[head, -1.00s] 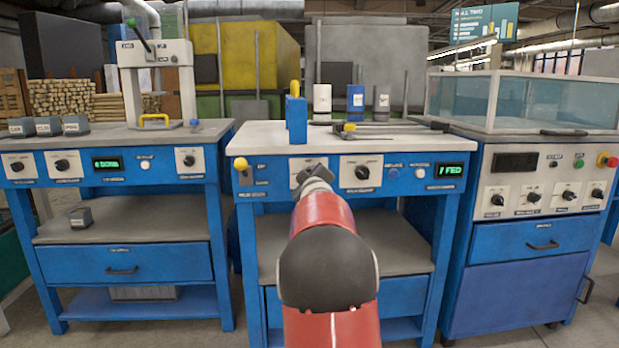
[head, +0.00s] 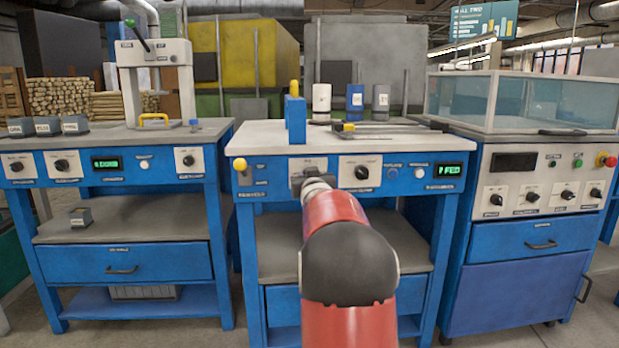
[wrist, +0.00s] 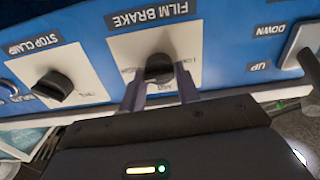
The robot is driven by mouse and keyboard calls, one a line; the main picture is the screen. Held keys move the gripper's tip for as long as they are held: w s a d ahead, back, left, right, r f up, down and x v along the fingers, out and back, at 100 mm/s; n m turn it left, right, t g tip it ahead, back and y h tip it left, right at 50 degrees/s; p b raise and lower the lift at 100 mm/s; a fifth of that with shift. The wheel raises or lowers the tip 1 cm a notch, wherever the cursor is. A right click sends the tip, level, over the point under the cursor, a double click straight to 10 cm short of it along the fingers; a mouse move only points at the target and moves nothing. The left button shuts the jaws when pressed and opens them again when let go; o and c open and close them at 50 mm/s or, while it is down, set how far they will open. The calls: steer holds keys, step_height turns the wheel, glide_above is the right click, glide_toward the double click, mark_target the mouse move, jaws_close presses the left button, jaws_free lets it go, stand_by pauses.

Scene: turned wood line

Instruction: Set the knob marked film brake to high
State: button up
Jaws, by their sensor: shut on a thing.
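In the wrist view, which is upside down, the black film brake knob (wrist: 158,66) sits on a pale plate under the label "FILM BRAKE". My gripper (wrist: 161,86) is shut on this knob, one finger on each side of it. The scale words around the knob are partly covered and too small to read surely, so I cannot tell which setting it points at. In the head view my gripper (head: 308,182) is at the front panel of the middle blue bench (head: 277,217) and hides the knob.
The stop clamp knob (wrist: 54,86) is close beside, also seen in the head view (head: 361,172). On the other side is an up/down lever, yellow-tipped in the head view (head: 240,164). A green display (head: 450,170) is at the panel's right. Blue benches stand either side.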

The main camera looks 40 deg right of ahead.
steer(key=shift+f+m, duration=0.1)
steer(key=shift+m, duration=0.4)
steer(key=o, duration=1)
steer(key=shift+s, duration=0.1)
steer(key=v, duration=0.7)
steer(key=shift+s+a+b, duration=0.25)
steer(key=shift+b, duration=0.15)
